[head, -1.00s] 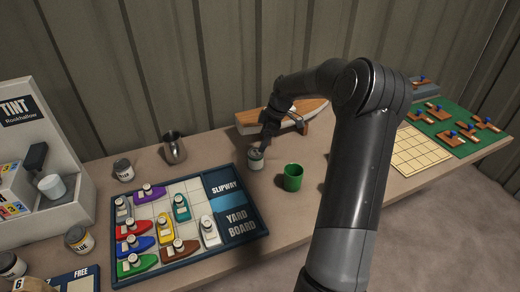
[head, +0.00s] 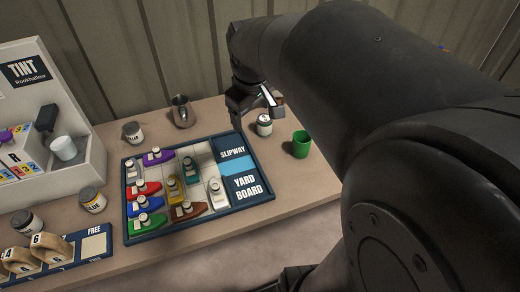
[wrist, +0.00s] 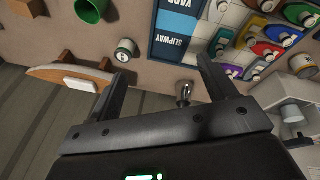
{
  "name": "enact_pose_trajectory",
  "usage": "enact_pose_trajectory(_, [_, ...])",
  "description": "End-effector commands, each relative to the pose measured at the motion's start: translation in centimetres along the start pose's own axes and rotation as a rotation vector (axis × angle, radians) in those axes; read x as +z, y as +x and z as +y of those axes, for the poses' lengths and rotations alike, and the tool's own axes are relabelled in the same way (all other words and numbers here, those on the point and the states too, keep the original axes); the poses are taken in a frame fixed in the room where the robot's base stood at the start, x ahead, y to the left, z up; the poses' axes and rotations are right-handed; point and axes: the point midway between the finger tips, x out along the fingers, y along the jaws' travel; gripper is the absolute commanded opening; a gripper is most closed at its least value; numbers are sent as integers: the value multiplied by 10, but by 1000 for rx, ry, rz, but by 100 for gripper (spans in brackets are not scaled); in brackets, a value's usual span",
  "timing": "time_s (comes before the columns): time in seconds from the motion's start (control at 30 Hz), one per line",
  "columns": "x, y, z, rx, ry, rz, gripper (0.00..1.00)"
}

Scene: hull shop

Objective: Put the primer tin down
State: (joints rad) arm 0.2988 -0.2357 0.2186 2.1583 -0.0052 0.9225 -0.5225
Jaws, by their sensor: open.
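A small pale tin (head: 264,125), likely the primer tin, stands upright on the bench between the yard board and the green cup (head: 302,144). Its label is too small to read. It also shows in the wrist view (wrist: 125,50), near the tip of the left finger. My gripper (head: 251,108) is open and empty, above the bench just left of the tin and near the board's top right corner.
The yard board (head: 247,200) holds several toy boats. A metal jug (head: 181,112) and a tin (head: 133,132) stand behind it. The tint stand (head: 75,110) is at left, with a BLUE tin (head: 92,200) before it. A wooden hull model (wrist: 75,75) lies near the wall.

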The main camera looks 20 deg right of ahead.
Motion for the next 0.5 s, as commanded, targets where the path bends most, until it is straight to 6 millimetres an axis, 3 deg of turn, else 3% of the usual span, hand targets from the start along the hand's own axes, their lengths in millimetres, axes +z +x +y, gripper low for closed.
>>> enact_pose_trajectory(0.2, [49,-34,-41,31,191,89,77])
enact_pose_trajectory(0.5, [105,-47,-78,-10,413,199,77])
